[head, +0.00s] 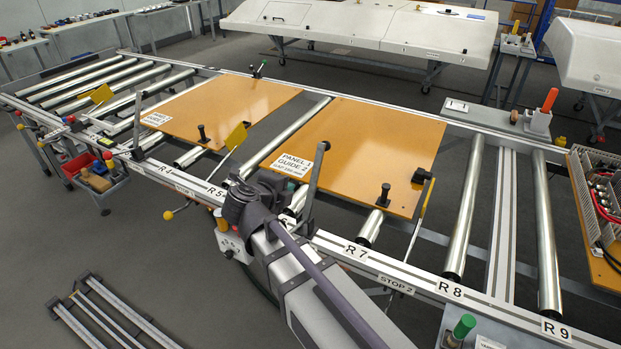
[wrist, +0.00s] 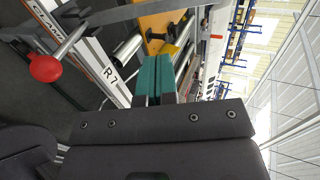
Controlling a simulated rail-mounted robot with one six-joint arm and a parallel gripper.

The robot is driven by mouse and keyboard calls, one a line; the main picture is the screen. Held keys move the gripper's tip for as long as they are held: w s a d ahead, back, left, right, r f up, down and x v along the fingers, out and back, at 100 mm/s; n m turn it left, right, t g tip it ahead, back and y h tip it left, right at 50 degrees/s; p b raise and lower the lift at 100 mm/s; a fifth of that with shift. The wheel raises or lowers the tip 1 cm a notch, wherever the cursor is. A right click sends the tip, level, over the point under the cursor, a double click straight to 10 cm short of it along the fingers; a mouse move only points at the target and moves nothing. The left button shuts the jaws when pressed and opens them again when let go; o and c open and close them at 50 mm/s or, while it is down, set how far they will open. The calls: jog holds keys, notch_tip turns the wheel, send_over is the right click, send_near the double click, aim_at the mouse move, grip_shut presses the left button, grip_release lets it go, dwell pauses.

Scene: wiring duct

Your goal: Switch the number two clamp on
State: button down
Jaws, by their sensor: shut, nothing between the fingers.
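In the wrist view a lever with a red ball knob (wrist: 45,68) sticks out from the rail's side at the left. A partly cut-off label, seemingly starting "CLAM", is on the rail beside it; its number cannot be read. My gripper (wrist: 154,62) has teal fingers pressed together and empty. They point toward the rail and orange panel, to the right of the red knob and apart from it.
Orange panels (head: 360,150) and (head: 222,110) lie on the roller frame. A grey upright bar (head: 316,165) stands near my arm and a grey bar (wrist: 150,12) crosses the wrist view's top. A yellow-knobbed lever (head: 168,215) sticks out left. The STOP 2 label (head: 395,284) is right.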

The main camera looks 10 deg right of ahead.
aim_at(314, 177)
jog(key=b+x, duration=0.5)
jog(key=x, duration=0.8)
jog(key=shift+w+f+b, duration=0.1)
jog(key=shift+b, duration=0.3)
jog(key=shift+w+d, duration=0.3)
jog(key=shift+d, duration=0.05)
